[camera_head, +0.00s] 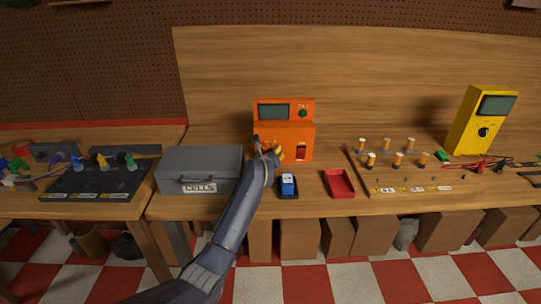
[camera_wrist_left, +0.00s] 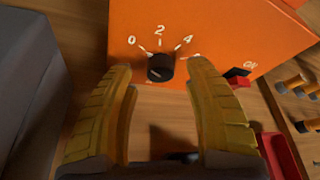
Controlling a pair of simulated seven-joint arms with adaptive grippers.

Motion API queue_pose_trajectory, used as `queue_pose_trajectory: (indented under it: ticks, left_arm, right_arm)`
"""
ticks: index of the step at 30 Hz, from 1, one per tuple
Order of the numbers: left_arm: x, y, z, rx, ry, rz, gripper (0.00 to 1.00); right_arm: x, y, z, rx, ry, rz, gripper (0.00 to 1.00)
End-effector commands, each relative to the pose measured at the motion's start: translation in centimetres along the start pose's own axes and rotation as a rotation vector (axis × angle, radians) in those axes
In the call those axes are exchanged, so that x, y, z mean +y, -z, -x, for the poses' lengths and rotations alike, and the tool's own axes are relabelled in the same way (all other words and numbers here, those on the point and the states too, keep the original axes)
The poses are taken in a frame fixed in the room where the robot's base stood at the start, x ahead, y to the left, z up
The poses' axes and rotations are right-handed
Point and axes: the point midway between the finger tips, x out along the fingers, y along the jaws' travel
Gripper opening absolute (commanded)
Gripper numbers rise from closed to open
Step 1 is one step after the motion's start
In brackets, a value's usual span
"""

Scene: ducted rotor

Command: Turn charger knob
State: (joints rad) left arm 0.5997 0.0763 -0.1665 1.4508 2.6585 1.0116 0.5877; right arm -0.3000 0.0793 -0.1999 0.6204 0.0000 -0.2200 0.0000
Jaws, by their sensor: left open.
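The orange charger (camera_head: 298,130) stands on the bench against the back board, with a dark display and a green round button on its upper face. Its black knob (camera_wrist_left: 160,67) shows in the left wrist view on the orange front, below a printed scale with 0, 2 and 4. My left gripper (camera_head: 269,150) is at the charger's lower front left and hides the knob in the head view. Its two yellow fingers (camera_wrist_left: 160,78) are open, one either side of the knob and apart from it. A red switch (camera_head: 301,152) marked ON sits right of the knob.
A grey CELLS box (camera_head: 199,169) stands left of my left arm. A blue-and-white cell in a black tray (camera_head: 289,193) and an empty red tray (camera_head: 339,184) lie in front. A wooden board (camera_head: 420,180) with several cylinders and a yellow meter (camera_head: 481,120) are at right.

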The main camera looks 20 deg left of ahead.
Motion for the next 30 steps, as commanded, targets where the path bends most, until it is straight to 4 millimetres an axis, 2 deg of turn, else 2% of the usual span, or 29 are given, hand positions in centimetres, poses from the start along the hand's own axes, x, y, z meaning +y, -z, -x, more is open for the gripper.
queue_pose_trajectory:
  ticks: [7,20,30]
  left_arm:
    - [0.0,0.0,-1.3,-0.001,0.000,0.000,0.52]
    - [0.0,0.0,-1.5,-0.001,0.000,0.000,0.53]
    - [0.0,0.0,-1.5,-0.001,0.000,0.000,0.14]
  right_arm:
    - [0.0,0.0,0.0,0.000,0.000,0.000,0.44]
    - [0.0,0.0,0.0,0.000,0.000,0.000,0.44]
    - [0.0,0.0,0.0,-0.001,0.000,0.000,0.44]
